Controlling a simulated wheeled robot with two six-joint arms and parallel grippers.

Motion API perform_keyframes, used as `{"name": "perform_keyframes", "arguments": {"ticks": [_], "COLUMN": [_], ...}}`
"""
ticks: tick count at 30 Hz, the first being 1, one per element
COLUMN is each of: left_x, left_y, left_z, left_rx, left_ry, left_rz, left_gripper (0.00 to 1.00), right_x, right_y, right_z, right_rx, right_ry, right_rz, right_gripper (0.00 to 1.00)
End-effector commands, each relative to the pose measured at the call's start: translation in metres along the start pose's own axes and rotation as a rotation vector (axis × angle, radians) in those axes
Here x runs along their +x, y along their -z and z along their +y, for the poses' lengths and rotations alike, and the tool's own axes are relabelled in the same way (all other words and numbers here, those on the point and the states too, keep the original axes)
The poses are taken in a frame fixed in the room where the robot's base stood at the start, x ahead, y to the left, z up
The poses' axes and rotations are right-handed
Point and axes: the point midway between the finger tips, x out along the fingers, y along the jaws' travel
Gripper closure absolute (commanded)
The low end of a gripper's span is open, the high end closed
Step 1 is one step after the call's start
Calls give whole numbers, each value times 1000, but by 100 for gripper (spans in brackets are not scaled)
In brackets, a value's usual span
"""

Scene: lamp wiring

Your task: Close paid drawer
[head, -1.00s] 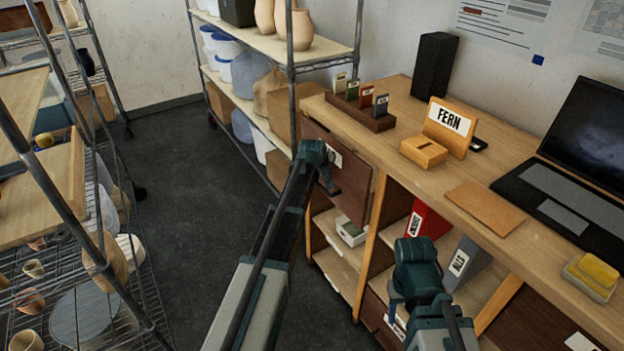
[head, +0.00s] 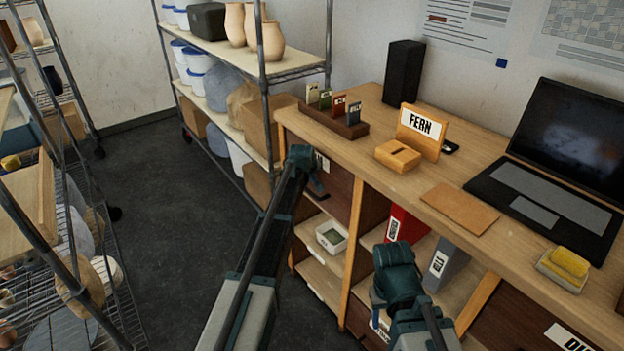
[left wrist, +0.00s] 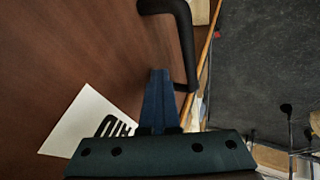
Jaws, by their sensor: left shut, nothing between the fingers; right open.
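The dark brown drawer front (head: 338,190) sits under the left end of the desk and looks about level with the desk front. Its white label (head: 321,163) is partly hidden by my left arm. In the left wrist view, the drawer front (left wrist: 90,60) fills the left side, with a black handle (left wrist: 182,45) and a white label (left wrist: 88,122) whose text is partly covered. My left gripper (head: 317,188) is shut and empty against or very close to the drawer front; its finger (left wrist: 158,100) points toward the handle. My right gripper (head: 378,310) is open and empty, low before the shelves.
The wooden desk (head: 370,175) carries a laptop (head: 560,175), a FERN sign (head: 421,125) and a card rack (head: 335,122). A small bin (head: 332,236) and binders (head: 405,228) stand on shelves below. Wire racks stand left and behind. Dark floor (head: 180,220) is clear between them.

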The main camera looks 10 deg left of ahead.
Motion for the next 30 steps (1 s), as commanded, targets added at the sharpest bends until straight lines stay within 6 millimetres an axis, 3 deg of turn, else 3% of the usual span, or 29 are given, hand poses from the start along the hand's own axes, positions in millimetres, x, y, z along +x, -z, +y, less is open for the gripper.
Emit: {"name": "perform_keyframes", "arguments": {"ticks": [1, 8, 16, 21, 30], "left_x": [2, -1, -19, -57, -110], "left_y": [1, -1, -7, -4, -5], "left_z": [7, 2, -26, -23, -25], "left_rx": [0, 0, 0, 2, 2], "left_ry": [-13, -13, -6, -5, -4], "left_rz": [3, 2, 0, -1, -1], "left_gripper": [100, 100, 100, 100, 100], "right_x": [0, 0, -1, -34, -75], "right_y": [0, 0, 0, -2, -4], "right_z": [0, 0, 0, 3, 7], "right_rx": [0, 0, 0, 0, 1], "right_ry": [0, 0, 0, 0, 0], "right_rz": [0, 0, 0, 0, 0], "right_gripper": [50, 50, 50, 50, 50]}}
